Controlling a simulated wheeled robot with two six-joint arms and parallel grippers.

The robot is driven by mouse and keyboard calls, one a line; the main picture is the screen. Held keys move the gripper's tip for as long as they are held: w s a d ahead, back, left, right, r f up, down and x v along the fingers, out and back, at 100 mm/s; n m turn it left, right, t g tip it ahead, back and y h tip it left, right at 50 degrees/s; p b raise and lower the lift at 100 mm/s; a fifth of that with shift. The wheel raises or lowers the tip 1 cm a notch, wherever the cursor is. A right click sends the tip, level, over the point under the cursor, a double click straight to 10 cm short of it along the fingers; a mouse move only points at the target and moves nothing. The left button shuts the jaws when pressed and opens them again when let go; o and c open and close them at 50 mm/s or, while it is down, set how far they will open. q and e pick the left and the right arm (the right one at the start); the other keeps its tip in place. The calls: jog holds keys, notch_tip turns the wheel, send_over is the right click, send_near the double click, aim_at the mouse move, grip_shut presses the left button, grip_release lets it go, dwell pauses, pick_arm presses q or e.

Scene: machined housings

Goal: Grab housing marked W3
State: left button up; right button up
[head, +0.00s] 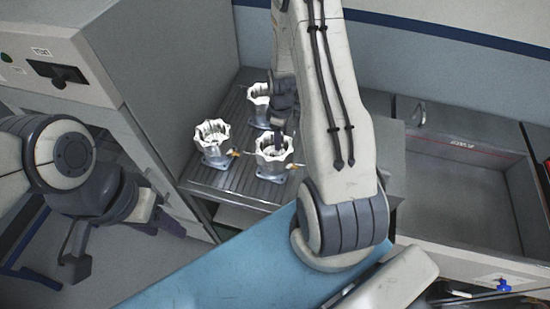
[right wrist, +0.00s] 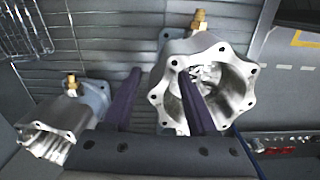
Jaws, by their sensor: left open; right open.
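Three silver machined housings with scalloped rims stand on a ribbed metal surface in the head view: one at left (head: 213,145), one in front (head: 273,158) and one at the back (head: 258,104). I cannot read any W3 marking. My right gripper (head: 284,130) is open, its fingers close over the rim of the front housing. In the right wrist view, one finger of that gripper (right wrist: 160,82) overlaps the opening of a large housing (right wrist: 236,84) and the other is left of it; contact cannot be told. My left gripper (head: 118,245) is open and empty, low at left.
A grey machine (head: 165,60) stands left of the ribbed surface (head: 232,182). A sink basin (head: 465,195) is at right.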

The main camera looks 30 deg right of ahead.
grip_shut()
jog(key=shift+r, duration=0.1)
dwell(1.2)
